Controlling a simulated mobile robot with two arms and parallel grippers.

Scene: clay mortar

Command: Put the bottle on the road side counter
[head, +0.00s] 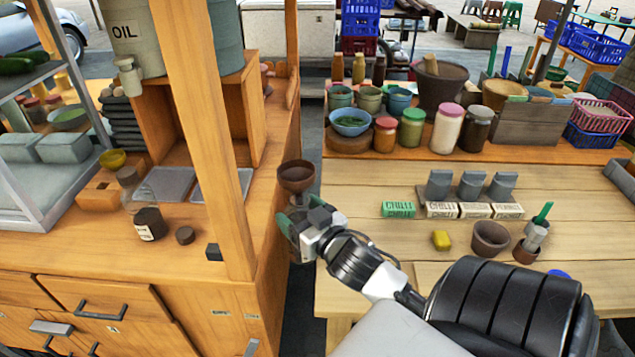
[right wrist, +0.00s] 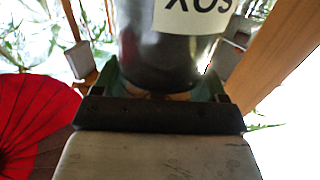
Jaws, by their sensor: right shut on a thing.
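My right gripper (head: 304,222) is shut on a dark bottle with a white, partly cut-off label; the bottle fills the upper middle of the right wrist view (right wrist: 172,55). In the head view a brown, cup-like piece (head: 296,175) shows just above the fingers; I cannot tell whether it is part of the bottle. The gripper is at the gap between the left wooden counter (head: 265,215) and the right wooden counter (head: 350,215). The frames do not show which is the road side one. My left gripper is not in view.
A wooden post (head: 205,130) rises from the left counter, near a second glass bottle (head: 148,222).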

